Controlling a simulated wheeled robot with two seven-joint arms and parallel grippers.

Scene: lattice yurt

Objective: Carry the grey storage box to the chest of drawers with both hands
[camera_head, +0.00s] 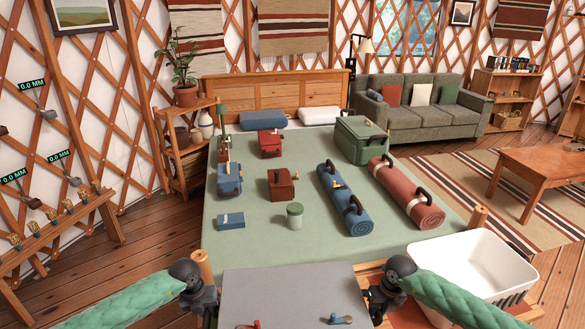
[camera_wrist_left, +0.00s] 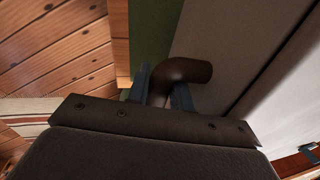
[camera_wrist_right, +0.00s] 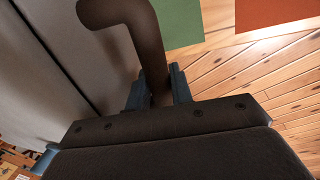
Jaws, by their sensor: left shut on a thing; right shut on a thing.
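The grey storage box (camera_head: 290,285) is at the bottom centre of the head view, and its near part is cut off by the frame. My left gripper (camera_head: 204,294) is shut on the brown handle (camera_wrist_left: 188,72) on the box's left side. My right gripper (camera_head: 377,294) is shut on the other brown handle (camera_wrist_right: 140,35) on its right side. The box's grey wall (camera_wrist_right: 40,60) shows in the right wrist view. I cannot make out a chest of drawers in these views.
A bed (camera_head: 260,245) with a green cover lies just beyond the box, holding several cases, rolls and a green box (camera_head: 361,140). A white basket (camera_head: 470,262) stands at right. Shelves (camera_head: 185,150) and hooks line the left. Wooden floor is open at left.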

